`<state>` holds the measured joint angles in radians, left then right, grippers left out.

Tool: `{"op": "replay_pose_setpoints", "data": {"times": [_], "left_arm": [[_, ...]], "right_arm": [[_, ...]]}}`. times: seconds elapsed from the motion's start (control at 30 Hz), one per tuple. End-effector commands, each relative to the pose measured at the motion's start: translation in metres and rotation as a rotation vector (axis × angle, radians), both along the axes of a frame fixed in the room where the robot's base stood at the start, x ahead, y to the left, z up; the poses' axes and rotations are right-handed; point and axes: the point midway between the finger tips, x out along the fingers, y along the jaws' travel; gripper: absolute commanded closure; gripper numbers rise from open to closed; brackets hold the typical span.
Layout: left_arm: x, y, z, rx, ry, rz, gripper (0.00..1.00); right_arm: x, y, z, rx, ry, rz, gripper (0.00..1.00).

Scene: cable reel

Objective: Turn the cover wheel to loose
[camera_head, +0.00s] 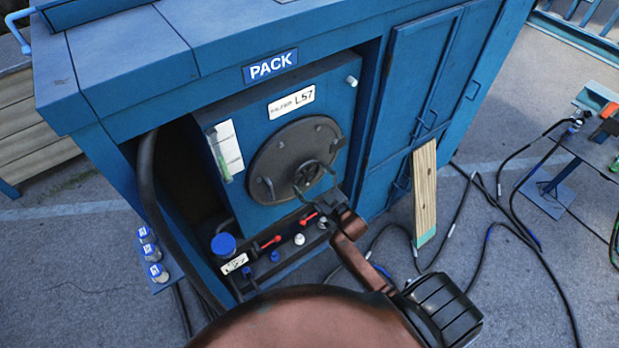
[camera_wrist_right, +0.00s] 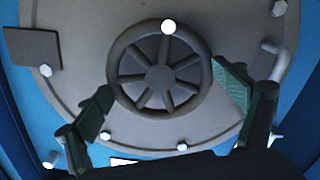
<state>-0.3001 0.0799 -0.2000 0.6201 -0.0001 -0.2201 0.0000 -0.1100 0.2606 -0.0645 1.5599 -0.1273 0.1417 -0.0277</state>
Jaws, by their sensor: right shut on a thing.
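The cover wheel (camera_head: 305,176) is a small dark spoked handwheel on a round grey cover (camera_head: 277,155), set in the blue front panel. The wrist view shows the wheel (camera_wrist_right: 160,76) almost face on, with a white round spot on its upper rim. My right gripper (camera_head: 322,184) reaches up to the wheel from the lower right and partly hides it in the head view. In the wrist view its two green-padded fingers (camera_wrist_right: 165,82) stand on either side of the wheel's rim, and it is shut on the wheel. My left gripper is not in view.
Red-handled valves (camera_head: 271,242) and a blue cap (camera_head: 224,244) sit below the panel. A thick black hose runs down the left. A wooden board (camera_head: 425,190) leans on the cabinet at right. Cables (camera_head: 500,215) lie on the ground there. Small jars (camera_head: 150,251) stand at left.

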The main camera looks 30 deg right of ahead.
Motion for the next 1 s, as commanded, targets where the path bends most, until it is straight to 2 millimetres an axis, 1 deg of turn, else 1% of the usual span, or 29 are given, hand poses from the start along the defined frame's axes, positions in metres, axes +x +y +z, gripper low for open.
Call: {"op": "replay_pose_setpoints", "data": {"times": [0.03, 0.23, 0.27, 0.4, 0.63, 0.73, 0.87, 1.0], "left_arm": [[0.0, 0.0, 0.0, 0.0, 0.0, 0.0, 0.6], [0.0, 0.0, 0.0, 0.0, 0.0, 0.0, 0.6], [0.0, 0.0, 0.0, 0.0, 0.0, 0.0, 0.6], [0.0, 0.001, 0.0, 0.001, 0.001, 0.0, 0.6], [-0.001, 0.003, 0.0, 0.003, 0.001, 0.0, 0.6], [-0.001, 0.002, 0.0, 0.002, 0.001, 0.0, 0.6], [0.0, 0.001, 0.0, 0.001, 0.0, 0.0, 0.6], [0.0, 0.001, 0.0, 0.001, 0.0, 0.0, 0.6]], "right_arm": [[0.003, -0.005, 0.008, -0.007, -0.012, -0.005, 0.35], [0.003, -0.005, 0.008, -0.006, -0.013, -0.006, 0.35], [0.003, -0.005, 0.008, -0.006, -0.012, -0.005, 0.09], [0.003, -0.004, 0.007, -0.004, -0.01, -0.005, 0.0], [0.001, -0.002, 0.003, -0.002, -0.005, -0.002, 0.0], [-0.006, -0.003, 0.002, -0.002, -0.003, -0.002, 0.0], [-0.027, -0.005, 0.001, -0.002, -0.001, -0.003, 0.0], [-0.057, -0.008, 0.001, -0.002, -0.003, -0.003, 0.0]]}}
